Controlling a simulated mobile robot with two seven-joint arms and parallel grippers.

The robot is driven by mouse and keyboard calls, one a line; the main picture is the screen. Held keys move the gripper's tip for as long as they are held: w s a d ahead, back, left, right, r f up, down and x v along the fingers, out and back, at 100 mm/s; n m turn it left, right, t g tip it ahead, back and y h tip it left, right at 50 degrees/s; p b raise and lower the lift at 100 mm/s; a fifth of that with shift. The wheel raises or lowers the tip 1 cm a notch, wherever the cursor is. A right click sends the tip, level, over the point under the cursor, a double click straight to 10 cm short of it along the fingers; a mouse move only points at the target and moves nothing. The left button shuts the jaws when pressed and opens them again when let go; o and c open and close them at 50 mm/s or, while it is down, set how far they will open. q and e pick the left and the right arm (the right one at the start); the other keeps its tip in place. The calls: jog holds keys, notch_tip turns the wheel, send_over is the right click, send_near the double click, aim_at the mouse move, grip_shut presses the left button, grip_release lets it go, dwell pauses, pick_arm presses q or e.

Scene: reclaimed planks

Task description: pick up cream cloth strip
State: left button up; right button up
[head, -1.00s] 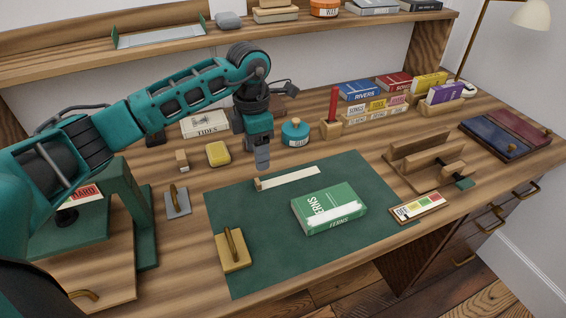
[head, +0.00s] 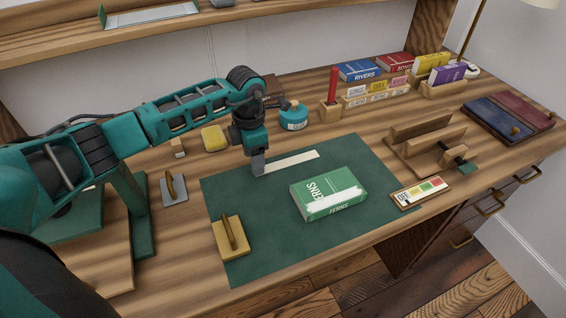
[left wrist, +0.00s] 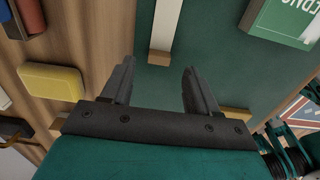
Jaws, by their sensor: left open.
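The cream cloth strip (head: 291,162) lies flat near the back edge of the green mat (head: 275,240). My left gripper (head: 258,168) points down at the strip's left end and hides that end in the head view. In the left wrist view the strip (left wrist: 166,25) runs up from a small wooden piece (left wrist: 159,57) at its near end. The open left fingers (left wrist: 158,85) stand on either side below that end, with nothing between them. I cannot tell from the views how high the fingertips are above the mat. My right gripper is not in view.
A green book (head: 328,194) lies on the mat right of the strip. A brass-handled block (head: 230,240) sits at the mat's left edge. A yellow block (head: 214,138) and a teal jar (head: 294,118) stand behind the mat. A wooden rack (head: 425,150) stands to the right.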

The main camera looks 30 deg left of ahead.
aim_at(273, 167)
pick_arm(q)
jog(key=shift+a+f, duration=0.1)
jog(key=shift+f, duration=1.45)
jog(key=shift+c, duration=0.2)
grip_shut()
